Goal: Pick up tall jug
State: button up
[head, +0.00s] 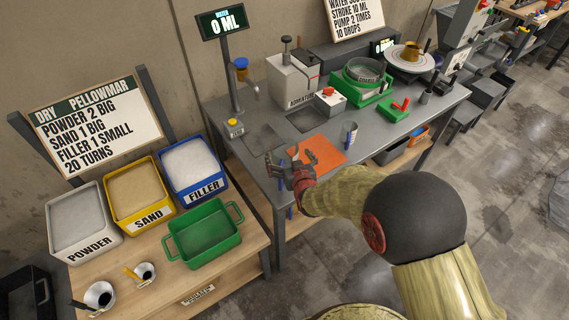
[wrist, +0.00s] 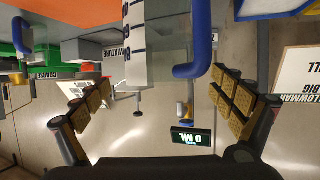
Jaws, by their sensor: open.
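A clear tall jug with dark scale marks (wrist: 160,45) and a blue handle (wrist: 195,50) shows close up at the top of the upside-down wrist view. It lies ahead of my gripper (wrist: 162,85), between the lines of the two spread fingers. The fingers are open with nothing between their pads. In the head view my gripper (head: 293,163) is over the front left corner of the grey workbench. That jug is mostly hidden there; small blue bits show by the gripper. Another small clear jug (head: 350,133) stands right of the orange mat.
The grey workbench (head: 262,113) holds an orange mat (head: 318,148), a white admixture dispenser (head: 292,80) and a water tap post (head: 234,75). A lower wooden table at left bears powder, sand (head: 138,190) and filler bins and a green tub (head: 203,236).

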aim_at(285, 151)
jog(key=shift+x, duration=1.9)
jog(key=shift+a, duration=0.15)
jog(key=shift+c, duration=0.8)
jog(key=c, duration=1.5)
jog(key=shift+c, duration=0.4)
